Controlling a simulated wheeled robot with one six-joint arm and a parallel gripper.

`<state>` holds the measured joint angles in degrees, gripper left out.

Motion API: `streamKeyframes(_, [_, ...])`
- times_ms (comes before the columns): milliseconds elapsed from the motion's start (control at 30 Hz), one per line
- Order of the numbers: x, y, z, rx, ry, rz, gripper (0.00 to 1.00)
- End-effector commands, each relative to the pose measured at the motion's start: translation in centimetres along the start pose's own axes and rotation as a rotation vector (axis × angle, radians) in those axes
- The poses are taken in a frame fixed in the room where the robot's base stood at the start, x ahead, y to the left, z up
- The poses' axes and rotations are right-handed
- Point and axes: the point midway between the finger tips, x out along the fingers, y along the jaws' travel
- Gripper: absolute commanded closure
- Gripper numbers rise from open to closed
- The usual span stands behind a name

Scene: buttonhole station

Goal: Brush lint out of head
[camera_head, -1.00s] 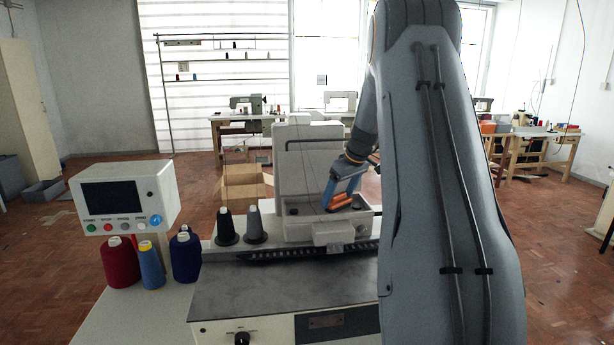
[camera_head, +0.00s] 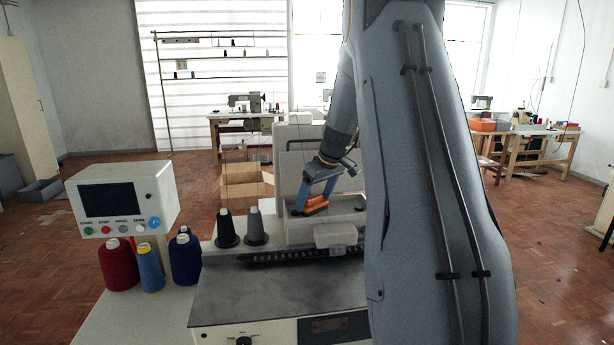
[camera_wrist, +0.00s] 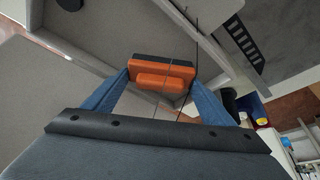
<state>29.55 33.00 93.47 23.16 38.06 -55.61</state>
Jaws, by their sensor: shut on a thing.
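My gripper (camera_head: 317,196) has blue fingers shut on an orange brush (camera_head: 316,206) with a dark upper part. The brush also shows in the wrist view (camera_wrist: 163,76), held between the fingertips. The sewing machine head (camera_head: 296,160) is a pale grey block with an upright back plate and an open, tray-like front part. The brush is at the head's open part, in front of the plate. I cannot tell whether it touches the head. Lint is too small to make out, and my arm hides the head's right side.
A dark and a grey thread cone (camera_head: 256,226) stand left of the head. A control panel (camera_head: 122,199) and several coloured spools (camera_head: 186,259) stand further left. The grey machine bed (camera_head: 280,290) in front is clear. A cardboard box (camera_head: 243,186) lies behind.

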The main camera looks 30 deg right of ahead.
Motion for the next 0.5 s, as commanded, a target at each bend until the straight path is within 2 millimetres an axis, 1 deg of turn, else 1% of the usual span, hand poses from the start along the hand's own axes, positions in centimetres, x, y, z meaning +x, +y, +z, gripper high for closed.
streamKeyframes(233, [0.0, -1.8, -0.4, 0.002, -0.001, -0.001, 0.43])
streamKeyframes(267, [-0.2, -1.8, -0.5, 0.002, -0.001, 0.0, 0.43])
streamKeyframes(333, [-1.8, -1.7, -1.2, 0.0, 0.003, 0.002, 0.43])
streamKeyframes(500, [-3.2, -1.7, -1.8, 0.0, 0.0, 0.001, 0.43])
